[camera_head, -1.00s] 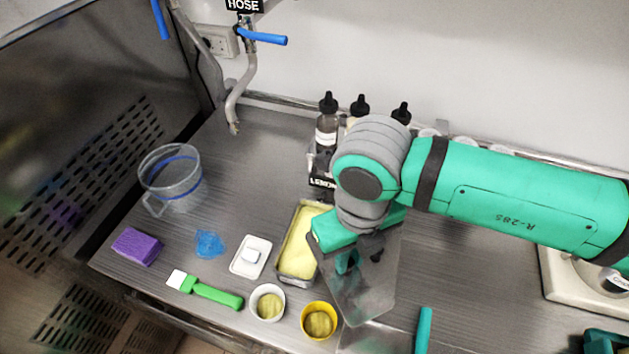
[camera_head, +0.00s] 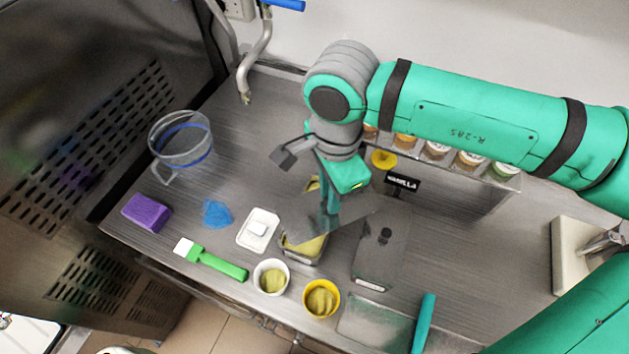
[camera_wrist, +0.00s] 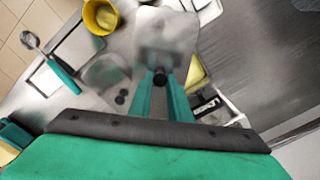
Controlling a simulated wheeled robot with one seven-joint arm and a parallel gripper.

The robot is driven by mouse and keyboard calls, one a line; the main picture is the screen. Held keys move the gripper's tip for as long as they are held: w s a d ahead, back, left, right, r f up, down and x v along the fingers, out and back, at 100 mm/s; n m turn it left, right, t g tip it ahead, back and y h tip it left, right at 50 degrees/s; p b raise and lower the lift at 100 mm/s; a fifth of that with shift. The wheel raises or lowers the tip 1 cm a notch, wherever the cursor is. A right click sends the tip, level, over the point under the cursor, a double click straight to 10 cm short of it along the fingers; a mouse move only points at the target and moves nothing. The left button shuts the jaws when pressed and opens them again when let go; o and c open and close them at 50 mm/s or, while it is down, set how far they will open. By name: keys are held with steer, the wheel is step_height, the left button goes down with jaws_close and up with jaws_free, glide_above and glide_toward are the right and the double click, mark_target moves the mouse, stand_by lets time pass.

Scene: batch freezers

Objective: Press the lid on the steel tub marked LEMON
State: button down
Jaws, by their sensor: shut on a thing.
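My gripper (camera_head: 331,207) is shut on the black knob (camera_wrist: 160,77) of a shiny steel lid (camera_head: 345,222). The lid also fills the top middle of the wrist view (camera_wrist: 165,33). In the head view it hangs over part of an open steel tub (camera_head: 290,254) with pale yellow contents. I cannot tell whether the lid touches the rim. The gripper, lid and arm hide the tub's back part. No LEMON marking is readable now; a small dark label (camera_wrist: 207,105) near yellow contents in the wrist view is too blurred to read.
A lidded steel tub (camera_head: 382,262) with a black knob stands to the right. A VANILLA sign (camera_head: 403,182) stands behind it. White (camera_head: 271,277) and yellow (camera_head: 321,298) cups, a white dish (camera_head: 258,230) and a green-handled brush (camera_head: 212,261) lie in front and left.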

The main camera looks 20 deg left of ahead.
mark_target(314, 197)
steer(key=a+n, duration=0.1)
steer(key=n, duration=0.3)
steer(key=shift+w+a, duration=0.3)
steer(key=shift+a, duration=0.1)
steer(key=n, duration=0.1)
steer(key=a+n, duration=0.1)
steer(key=n, duration=0.1)
steer(key=a+n, duration=0.1)
steer(key=shift+w+r+n, duration=0.1)
steer(key=shift+w+n, duration=0.05)
steer(key=shift+n, duration=0.25)
steer(key=shift+w+d+f, duration=0.1)
steer(key=shift+f, duration=3.1)
steer(key=shift+d, duration=0.15)
